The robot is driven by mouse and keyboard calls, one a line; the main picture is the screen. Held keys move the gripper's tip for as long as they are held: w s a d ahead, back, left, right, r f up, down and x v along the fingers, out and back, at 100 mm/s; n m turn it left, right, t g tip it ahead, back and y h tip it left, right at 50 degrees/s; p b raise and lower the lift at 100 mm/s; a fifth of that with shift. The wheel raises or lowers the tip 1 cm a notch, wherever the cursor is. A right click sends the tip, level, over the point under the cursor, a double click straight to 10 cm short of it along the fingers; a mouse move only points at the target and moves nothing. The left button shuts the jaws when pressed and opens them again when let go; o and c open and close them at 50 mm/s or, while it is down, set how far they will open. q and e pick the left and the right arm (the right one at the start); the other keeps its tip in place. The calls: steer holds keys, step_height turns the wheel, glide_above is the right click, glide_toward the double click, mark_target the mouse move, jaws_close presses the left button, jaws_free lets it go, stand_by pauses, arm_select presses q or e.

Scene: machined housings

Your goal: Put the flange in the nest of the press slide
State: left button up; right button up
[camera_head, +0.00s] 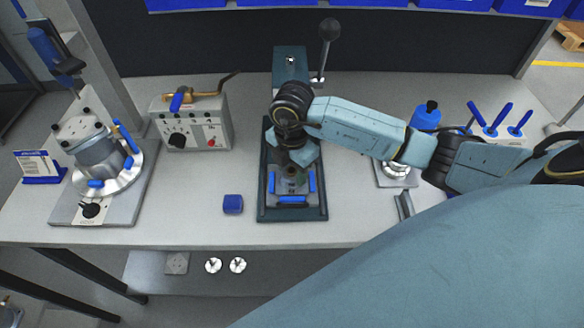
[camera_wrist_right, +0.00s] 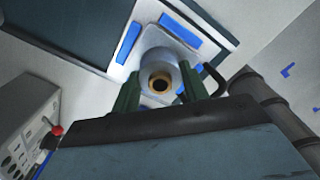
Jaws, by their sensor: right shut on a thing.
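My right gripper (camera_head: 292,168) is over the front of the press, pointing down at the press slide. In the right wrist view its two dark green fingers are shut on the flange (camera_wrist_right: 157,62), a grey round part with a bore. In the head view the gripper mostly hides the flange. The press slide nest (camera_head: 292,190) is a grey plate edged by blue bars, and these bars (camera_wrist_right: 180,29) also show around the flange in the wrist view. I cannot tell whether the flange touches the nest. My left gripper is not in view.
The press base (camera_head: 265,212) is dark teal, with a black-knobbed lever (camera_head: 330,30) behind. A blue block (camera_head: 233,204) lies to its left. A grey control box (camera_head: 190,125) and a round fixture (camera_head: 100,165) stand further left. Blue-handled tools (camera_head: 490,120) stand at right.

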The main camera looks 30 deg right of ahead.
mark_target(291, 170)
steer(key=shift+f, duration=0.1)
steer(key=o, duration=1.3)
steer(key=shift+c, duration=0.2)
step_height(291, 170, up, 12)
steer(key=shift+a, duration=0.1)
